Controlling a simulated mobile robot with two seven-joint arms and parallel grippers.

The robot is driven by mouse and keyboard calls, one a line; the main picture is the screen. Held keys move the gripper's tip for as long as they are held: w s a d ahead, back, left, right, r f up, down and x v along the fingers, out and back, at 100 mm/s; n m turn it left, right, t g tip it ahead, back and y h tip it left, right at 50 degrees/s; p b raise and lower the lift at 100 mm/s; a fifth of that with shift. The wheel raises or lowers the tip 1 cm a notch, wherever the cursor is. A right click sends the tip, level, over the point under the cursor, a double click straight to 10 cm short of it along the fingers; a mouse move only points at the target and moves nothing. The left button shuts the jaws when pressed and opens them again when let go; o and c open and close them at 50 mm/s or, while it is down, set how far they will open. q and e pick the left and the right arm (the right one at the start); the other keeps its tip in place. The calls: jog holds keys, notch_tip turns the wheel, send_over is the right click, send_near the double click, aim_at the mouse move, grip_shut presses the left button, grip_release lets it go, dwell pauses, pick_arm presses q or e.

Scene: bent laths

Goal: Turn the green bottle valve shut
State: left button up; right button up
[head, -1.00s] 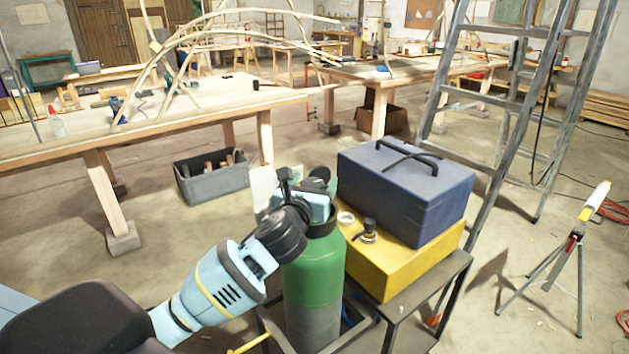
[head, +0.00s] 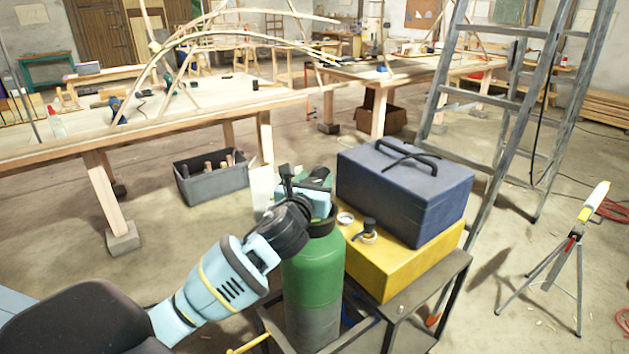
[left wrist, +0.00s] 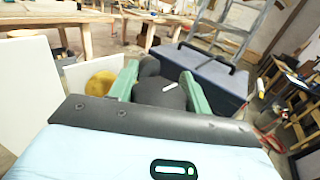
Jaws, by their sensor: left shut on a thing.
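The green bottle (head: 313,275) stands upright in front of me, its lower part grey. Its dark valve knob (left wrist: 160,92), marked with a white stripe, sits between the two green fingers of my left gripper in the left wrist view. My left gripper (head: 312,182) is at the top of the bottle, shut on the knob. In the head view the hand hides most of the valve. My right gripper is in neither view.
A yellow box (head: 400,265) carrying a blue case (head: 405,195) stands close to the right of the bottle, on a dark metal stand (head: 425,300). A stepladder (head: 500,130) and a tripod (head: 570,250) are further right. A grey crate (head: 212,180) is behind, near the wooden workbench (head: 150,125).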

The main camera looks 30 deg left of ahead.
pick_arm(q)
jog(key=shift+m+h, duration=0.3)
jog(key=shift+h, duration=0.2)
jog(key=m+h, duration=0.2)
jog(key=h, duration=0.1)
jog(key=m+h, duration=0.2)
jog(key=h, duration=0.1)
jog(key=shift+d+h, duration=0.2)
jog(key=shift+h, duration=0.1)
jog(key=m+h, duration=0.2)
jog(key=h, duration=0.1)
jog(key=m+g+h, duration=0.1)
jog(key=shift+d+h+b, duration=0.3)
jog(key=shift+s+d+m+g+h, duration=0.1)
jog(key=shift+m+g+h, duration=0.2)
jog(key=shift+m+h, duration=0.2)
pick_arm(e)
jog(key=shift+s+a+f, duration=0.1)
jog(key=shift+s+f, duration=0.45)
pick_arm(q)
jog(key=o, duration=1)
jog(key=shift+c, duration=0.2)
jog(key=shift+s, duration=0.1)
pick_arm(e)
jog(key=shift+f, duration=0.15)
